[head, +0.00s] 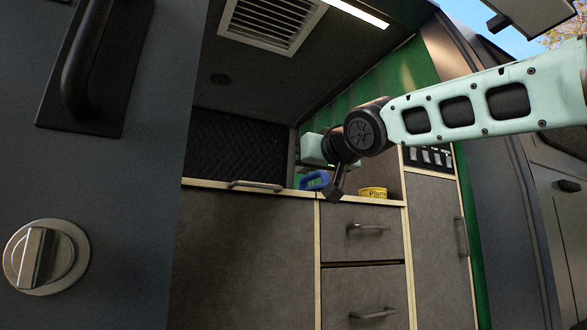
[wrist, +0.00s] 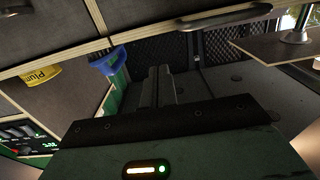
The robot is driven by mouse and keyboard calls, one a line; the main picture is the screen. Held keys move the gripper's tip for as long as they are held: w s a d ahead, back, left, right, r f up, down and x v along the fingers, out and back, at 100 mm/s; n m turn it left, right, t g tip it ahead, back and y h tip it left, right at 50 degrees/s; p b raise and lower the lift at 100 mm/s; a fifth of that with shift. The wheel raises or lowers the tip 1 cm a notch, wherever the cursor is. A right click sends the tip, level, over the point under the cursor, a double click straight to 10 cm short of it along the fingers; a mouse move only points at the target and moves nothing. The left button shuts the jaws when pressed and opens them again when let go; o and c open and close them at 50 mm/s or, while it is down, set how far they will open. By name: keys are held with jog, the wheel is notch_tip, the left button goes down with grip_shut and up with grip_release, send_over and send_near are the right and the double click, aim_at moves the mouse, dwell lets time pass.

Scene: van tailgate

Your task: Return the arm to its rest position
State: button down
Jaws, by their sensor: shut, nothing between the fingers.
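My mint-green arm (head: 460,108) reaches in from the right in the head view and bends at a black joint. My gripper (head: 335,190) hangs below that joint, in front of the counter edge, with its dark fingers pointing down. In the wrist view the two fingers of my gripper (wrist: 160,74) lie side by side, shut, with nothing between them. The gripper's exact distance from the counter is hard to tell.
A yellow tin (head: 373,192) and a blue object (head: 315,179) stand on the counter close to my gripper. Drawers with handles (head: 367,228) are below. A grey door with a black handle (head: 92,62) fills the left. A wooden-edged table (wrist: 280,48) shows in the wrist view.

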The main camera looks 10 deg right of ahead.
jog(key=shift+s+d+f, duration=0.25)
jog(key=shift+s+d, duration=0.15)
jog(key=shift+s, duration=0.3)
jog(key=shift+s+d+f, duration=0.2)
jog(key=shift+s+d, duration=0.2)
jog(key=shift+s, duration=0.3)
jog(key=shift+s+d+f, duration=0.25)
jog(key=shift+s+d, duration=0.15)
jog(key=shift+s, duration=0.3)
